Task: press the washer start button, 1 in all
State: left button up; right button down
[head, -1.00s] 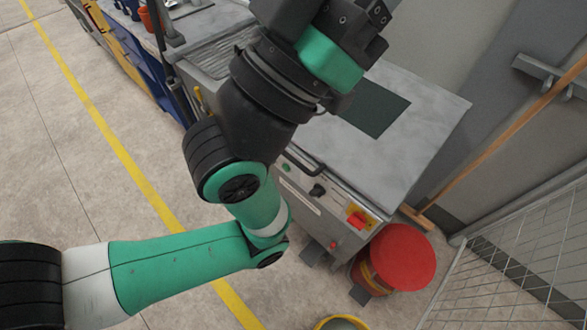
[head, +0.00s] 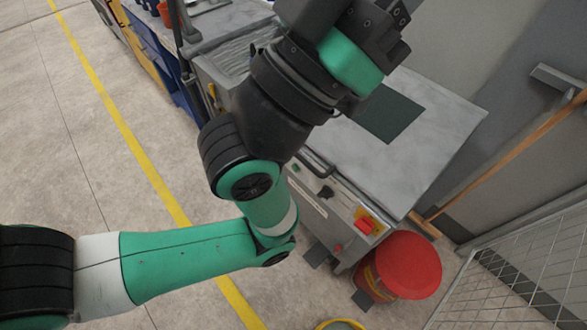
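The washer looks to be the grey machine (head: 425,110) with a flat metal top at the centre right. Its front panel (head: 320,205) carries a small green button (head: 295,168), a black knob (head: 326,191) and a red switch on a yellow plate (head: 366,226). None is labelled legibly, so which is the start button cannot be read. My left arm reaches up from the lower left across the machine's left part. Its dark gripper body (head: 372,28) is at the top edge above the machine top, apart from the panel. Its fingertips are hidden or out of frame. My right gripper is not in view.
A red-lidded bin (head: 408,265) stands by the machine's front right corner. A wire mesh fence (head: 515,275) is at the lower right. A wooden broom handle (head: 500,160) leans at the right. The floor left of the machine, with a yellow line (head: 150,175), is clear.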

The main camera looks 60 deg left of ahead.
pick_arm(q)
grip_shut()
dwell(1.4)
